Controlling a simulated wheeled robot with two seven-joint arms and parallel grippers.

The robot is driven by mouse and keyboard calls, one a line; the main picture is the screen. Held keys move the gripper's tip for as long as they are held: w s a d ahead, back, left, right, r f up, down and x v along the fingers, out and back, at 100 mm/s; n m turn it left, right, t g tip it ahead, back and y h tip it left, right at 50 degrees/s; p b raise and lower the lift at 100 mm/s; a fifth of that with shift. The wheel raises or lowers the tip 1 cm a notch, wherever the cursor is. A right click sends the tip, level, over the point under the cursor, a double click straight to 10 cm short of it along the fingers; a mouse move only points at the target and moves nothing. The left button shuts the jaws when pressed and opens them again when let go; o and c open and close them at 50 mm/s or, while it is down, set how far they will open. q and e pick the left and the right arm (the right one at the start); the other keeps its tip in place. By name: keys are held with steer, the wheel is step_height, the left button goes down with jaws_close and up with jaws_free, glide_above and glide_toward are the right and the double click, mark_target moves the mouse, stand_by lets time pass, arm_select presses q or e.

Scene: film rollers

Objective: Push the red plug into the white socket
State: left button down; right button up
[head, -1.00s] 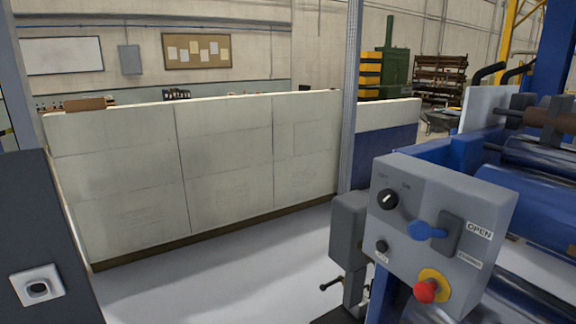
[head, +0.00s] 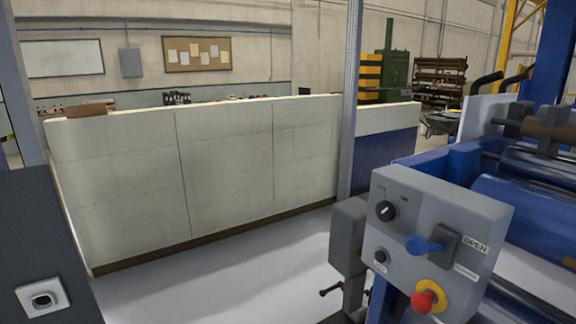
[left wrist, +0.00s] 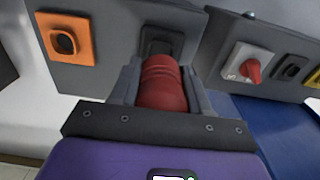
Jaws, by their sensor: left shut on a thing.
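In the left wrist view my left gripper (left wrist: 162,88) is shut on the red plug (left wrist: 163,85), a ribbed red cylinder between its two grey fingers. The plug's far end points at a dark square fitting (left wrist: 161,42) on a grey panel; I cannot tell whether they touch. A white socket (head: 43,298) with a dark round opening shows on the dark panel at the lower left of the head view. Neither gripper shows in the head view.
An orange socket (left wrist: 65,38) is left of the plug, and a dark fitting (left wrist: 290,69) is at the right. In the head view a grey control box (head: 435,240) with a red button stands at the right before blue rollers. A pale partition (head: 225,170) crosses the middle.

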arm_select(q)
steer(key=shift+r+p, duration=0.65)
steer(key=shift+r, duration=0.4)
